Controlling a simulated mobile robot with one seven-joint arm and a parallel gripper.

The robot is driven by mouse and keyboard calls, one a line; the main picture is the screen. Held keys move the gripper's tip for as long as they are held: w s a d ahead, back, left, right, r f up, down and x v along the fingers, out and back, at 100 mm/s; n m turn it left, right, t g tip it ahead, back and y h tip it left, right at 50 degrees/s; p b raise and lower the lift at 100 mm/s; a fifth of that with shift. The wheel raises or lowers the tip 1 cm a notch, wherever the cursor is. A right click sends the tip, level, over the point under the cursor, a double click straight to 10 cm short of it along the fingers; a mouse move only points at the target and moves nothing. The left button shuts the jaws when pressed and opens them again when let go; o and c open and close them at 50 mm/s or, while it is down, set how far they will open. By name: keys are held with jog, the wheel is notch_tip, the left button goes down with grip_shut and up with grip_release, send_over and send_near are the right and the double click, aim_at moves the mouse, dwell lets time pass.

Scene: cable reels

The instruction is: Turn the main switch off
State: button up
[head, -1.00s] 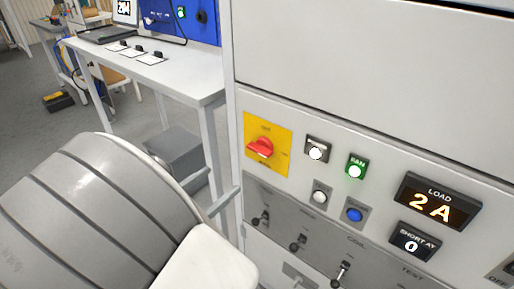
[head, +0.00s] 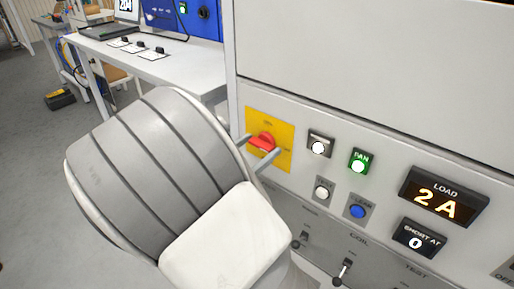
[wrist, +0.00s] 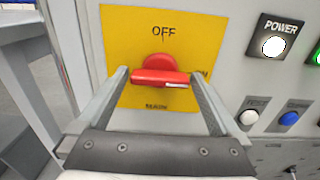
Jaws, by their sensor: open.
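The main switch is a red rotary handle (head: 262,142) on a yellow plate (head: 283,158) at the left of the grey panel. In the wrist view the red handle (wrist: 160,76) lies roughly level, its white mark at the right end. The yellow plate (wrist: 120,30) reads OFF above the handle and MAIN below. My gripper (head: 257,149) is open in front of the switch. In the wrist view its two fingers (wrist: 160,78) stand left and right of the handle, apart from each other. I cannot tell whether they touch it.
Lit POWER (wrist: 274,46) and green FAN (head: 358,162) lamps sit right of the switch. Below are a white button (head: 322,190), a blue button (head: 357,211) and toggle switches (head: 345,270). A white table (head: 180,75) stands behind at left.

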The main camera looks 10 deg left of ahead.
jog(key=c, duration=1.1)
jog(key=shift+r+p, duration=0.1)
jog(key=shift+p, duration=0.4)
jog(key=n+p, duration=0.1)
jog(key=p, duration=0.1)
jog(key=n+p, duration=0.1)
jog(key=p, duration=0.1)
jog(key=shift+r+n+p, duration=0.25)
jog(key=shift+n+p, duration=0.05)
jog(key=shift+p, duration=0.1)
jog(key=n+p, duration=0.5)
jog(key=p, duration=0.2)
jog(key=shift+f, duration=0.1)
jog(key=n+p, duration=0.4)
jog(key=n, duration=0.1)
jog(key=shift+f+p, duration=0.1)
jog(key=shift+p, duration=0.25)
jog(key=n+p, duration=0.2)
jog(key=n, duration=0.3)
jog(key=shift+f+p, duration=0.15)
jog(key=shift+p, duration=0.25)
jog(key=shift+n, duration=0.3)
